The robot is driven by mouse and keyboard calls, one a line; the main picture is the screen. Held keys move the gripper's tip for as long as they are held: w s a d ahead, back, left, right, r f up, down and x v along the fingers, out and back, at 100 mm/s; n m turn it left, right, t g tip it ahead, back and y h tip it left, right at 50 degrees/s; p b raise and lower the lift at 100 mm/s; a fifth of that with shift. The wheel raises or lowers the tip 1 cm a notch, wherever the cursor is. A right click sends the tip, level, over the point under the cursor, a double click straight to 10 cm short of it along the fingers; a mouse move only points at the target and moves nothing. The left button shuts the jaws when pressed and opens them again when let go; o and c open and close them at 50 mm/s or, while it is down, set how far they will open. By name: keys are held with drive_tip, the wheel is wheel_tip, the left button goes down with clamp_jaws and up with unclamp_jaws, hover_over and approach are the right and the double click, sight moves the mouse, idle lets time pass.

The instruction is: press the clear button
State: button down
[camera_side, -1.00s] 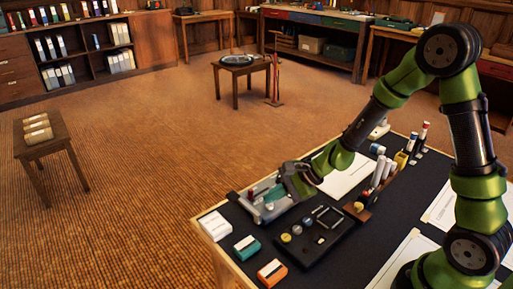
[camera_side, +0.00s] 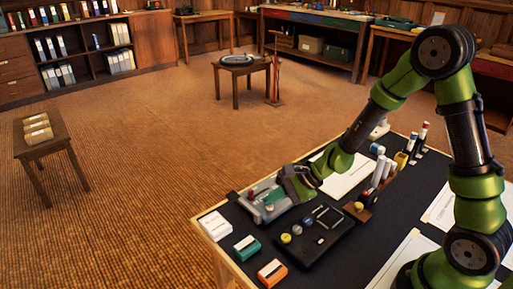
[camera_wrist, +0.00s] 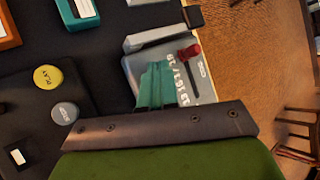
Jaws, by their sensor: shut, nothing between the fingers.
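A black button panel (camera_side: 318,245) lies on the dark desk mat. In the wrist view the panel shows at left, with a round yellow button (camera_wrist: 47,77) lettered PLAY and a round grey-blue button (camera_wrist: 65,113) whose lettering is too small to read surely. I cannot make out a button that reads clear. My gripper (camera_wrist: 155,78) has its teal fingers shut and empty, to the right of these buttons in the wrist view. The fingers are over a grey device (camera_wrist: 205,82) with printed figures and a red knob (camera_wrist: 190,52). My gripper (camera_side: 271,198) is behind the panel in the side view.
A white box (camera_side: 215,224), a teal box (camera_side: 247,248) and an orange box (camera_side: 272,272) stand at the desk's left edge. A holder (camera_side: 362,209) with white rolls stands right of the panel. White sheets lie farther back and at right.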

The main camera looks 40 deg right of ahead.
sight(273, 209)
drive_tip(key=shift+r, duration=0.8)
wheel_tip(273, 209, up, 5)
idle(0.4)
idle(0.4)
drive_tip(key=s+d+r+n+h, duration=0.2)
drive_tip(key=s+r+n, duration=0.5)
drive_tip(key=s, duration=0.2)
drive_tip(key=s+d+r+n+h, duration=0.1)
drive_tip(key=s+r+n+h, duration=0.1)
drive_tip(key=s+r+n, duration=0.5)
drive_tip(key=shift+s+d+n, duration=0.3)
drive_tip(key=shift+s+d, duration=0.05)
drive_tip(key=shift+s, duration=0.5)
